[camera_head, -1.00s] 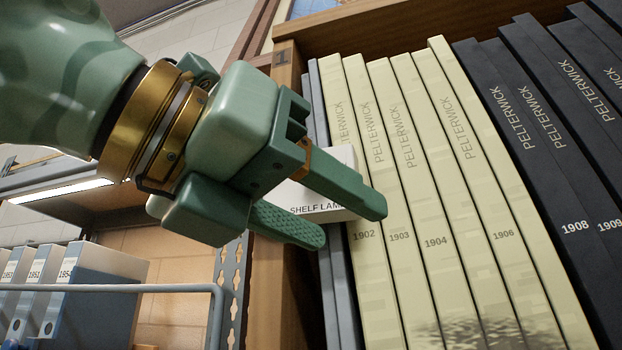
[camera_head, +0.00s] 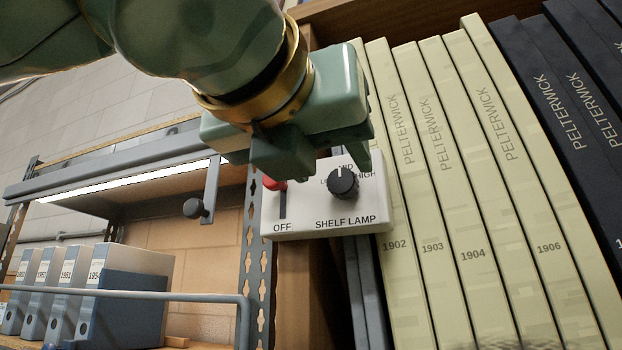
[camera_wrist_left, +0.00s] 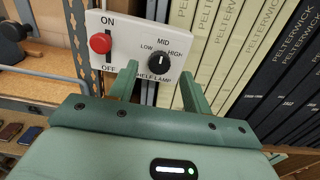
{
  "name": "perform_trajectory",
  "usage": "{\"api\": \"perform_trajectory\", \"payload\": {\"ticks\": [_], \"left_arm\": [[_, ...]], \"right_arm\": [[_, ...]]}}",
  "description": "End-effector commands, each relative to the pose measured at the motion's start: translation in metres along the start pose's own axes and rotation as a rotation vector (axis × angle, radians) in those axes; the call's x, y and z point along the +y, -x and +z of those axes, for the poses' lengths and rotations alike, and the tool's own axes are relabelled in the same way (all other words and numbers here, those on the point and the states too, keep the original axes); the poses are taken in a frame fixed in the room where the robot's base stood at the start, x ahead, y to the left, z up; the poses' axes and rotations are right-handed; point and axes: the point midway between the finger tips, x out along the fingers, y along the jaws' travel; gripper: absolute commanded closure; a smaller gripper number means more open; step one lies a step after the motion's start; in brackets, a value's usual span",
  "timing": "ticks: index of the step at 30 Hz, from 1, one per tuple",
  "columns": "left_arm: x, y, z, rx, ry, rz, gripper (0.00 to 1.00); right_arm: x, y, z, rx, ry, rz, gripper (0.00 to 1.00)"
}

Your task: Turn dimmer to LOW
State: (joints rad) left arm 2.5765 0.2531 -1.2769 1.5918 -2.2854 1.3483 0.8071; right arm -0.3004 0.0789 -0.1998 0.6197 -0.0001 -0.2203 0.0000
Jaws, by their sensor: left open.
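The dimmer is a round black knob (camera_head: 343,183) on a white box (camera_head: 375,216) marked SHELF LAMP. It also shows in the wrist view (camera_wrist_left: 160,63), with LOW, MID and HIGH around it. Its white mark points up, about at MID. A red switch knob (camera_wrist_left: 100,43) sits left of it, on a slot between ON and OFF. My left gripper (camera_head: 322,160) is open and empty, just above the dimmer in the head view. In the wrist view its two fingers (camera_wrist_left: 160,82) reach up on either side below the knob, seemingly apart from it. My right gripper is not in view.
Cream PELTERWICK volumes (camera_head: 435,190) stand close to the right of the box, with black ones (camera_head: 570,120) beyond. A perforated metal upright (camera_head: 256,270) is to the left. Further left are a lit lamp strip (camera_head: 130,180), blue binders (camera_head: 125,295) and a grey rail (camera_head: 170,296).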

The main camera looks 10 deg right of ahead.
Motion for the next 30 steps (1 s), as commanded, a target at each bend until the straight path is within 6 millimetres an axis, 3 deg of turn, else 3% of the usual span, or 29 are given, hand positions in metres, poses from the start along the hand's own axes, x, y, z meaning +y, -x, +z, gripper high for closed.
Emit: {"api": "perform_trajectory", "payload": {"ticks": [1,6,16,17,21,30], "left_arm": [[0.000,-0.009,0.003,0.003,0.000,-0.001,0.51],[0.000,-0.028,0.002,0.002,0.001,0.000,0.51],[0.000,-0.033,-0.001,0.000,0.000,-0.001,0.51],[0.000,-0.033,-0.001,0.000,0.000,-0.001,0.54],[0.000,-0.033,-0.001,0.000,0.001,-0.001,0.93],[0.000,-0.033,-0.002,0.000,0.017,-0.001,0.95]], "right_arm": [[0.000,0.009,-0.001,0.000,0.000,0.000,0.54],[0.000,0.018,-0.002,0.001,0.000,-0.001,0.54],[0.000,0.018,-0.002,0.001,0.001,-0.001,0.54],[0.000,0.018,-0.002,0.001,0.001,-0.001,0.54],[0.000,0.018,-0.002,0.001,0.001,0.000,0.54],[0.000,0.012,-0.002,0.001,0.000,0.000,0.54]]}}
